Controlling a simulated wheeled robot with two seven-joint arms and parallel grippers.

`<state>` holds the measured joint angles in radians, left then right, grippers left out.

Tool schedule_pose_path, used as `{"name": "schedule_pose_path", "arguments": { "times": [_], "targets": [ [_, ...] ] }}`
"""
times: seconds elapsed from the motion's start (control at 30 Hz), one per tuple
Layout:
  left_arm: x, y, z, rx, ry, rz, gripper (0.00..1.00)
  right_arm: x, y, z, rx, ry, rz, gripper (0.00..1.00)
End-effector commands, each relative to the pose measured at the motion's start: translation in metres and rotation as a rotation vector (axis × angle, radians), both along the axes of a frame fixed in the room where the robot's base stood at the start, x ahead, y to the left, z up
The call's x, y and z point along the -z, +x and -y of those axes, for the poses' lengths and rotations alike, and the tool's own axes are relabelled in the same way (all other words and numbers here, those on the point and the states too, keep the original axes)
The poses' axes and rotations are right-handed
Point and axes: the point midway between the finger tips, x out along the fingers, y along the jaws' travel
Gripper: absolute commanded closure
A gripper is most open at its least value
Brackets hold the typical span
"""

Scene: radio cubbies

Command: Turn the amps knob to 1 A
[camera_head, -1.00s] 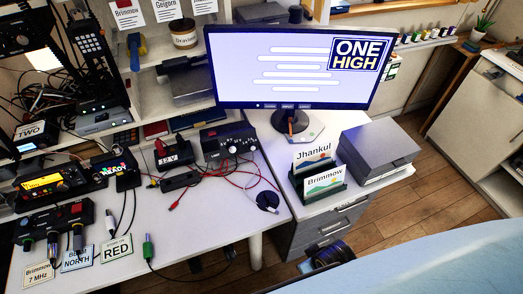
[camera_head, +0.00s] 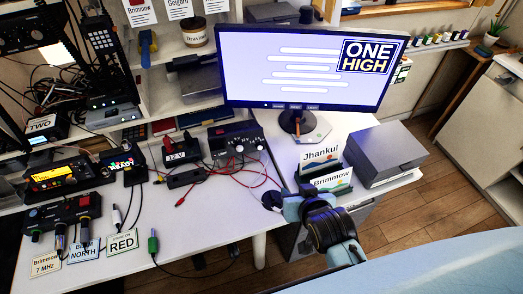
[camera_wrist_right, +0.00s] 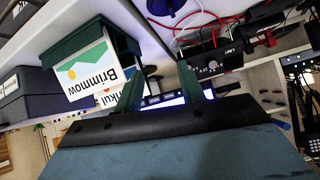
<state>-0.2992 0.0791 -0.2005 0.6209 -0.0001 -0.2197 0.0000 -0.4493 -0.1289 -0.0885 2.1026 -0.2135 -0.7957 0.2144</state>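The black box with knobs (camera_head: 236,140) stands at the back right of the white desk, below the left part of the monitor. Several pale knobs show on its front, with red and black leads nearby. It also shows upside down in the wrist view (camera_wrist_right: 212,66); I cannot read which knob is amps or where any knob points. My right gripper (camera_head: 290,205) is at the desk's right front edge, apart from the box. In the wrist view its two dark green fingers (camera_wrist_right: 160,88) are spread with nothing between them. My left gripper is out of view.
A dark card holder (camera_head: 335,188) with Jhankul and Brimmow cards stands close right of my right gripper. The monitor (camera_head: 310,70) rises behind.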

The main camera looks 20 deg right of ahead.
Motion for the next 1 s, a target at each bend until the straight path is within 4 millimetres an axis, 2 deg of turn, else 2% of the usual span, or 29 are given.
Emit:
{"name": "schedule_pose_path", "arguments": {
  "times": [0.2, 0.4, 0.57, 1.0],
  "targets": [
    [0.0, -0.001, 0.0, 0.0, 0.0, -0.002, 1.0, -0.006, 0.041, -0.026, 0.061, 0.075, 0.221, 0.61],
    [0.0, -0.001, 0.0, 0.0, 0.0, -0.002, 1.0, -0.011, 0.057, -0.039, 0.072, 0.108, 0.323, 0.61],
    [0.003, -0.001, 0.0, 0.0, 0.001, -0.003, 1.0, -0.007, 0.071, -0.04, 0.071, 0.111, 0.335, 0.61],
    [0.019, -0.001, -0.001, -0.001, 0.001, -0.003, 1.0, 0.025, 0.15, -0.037, 0.071, 0.11, 0.333, 0.61]
  ]
}}
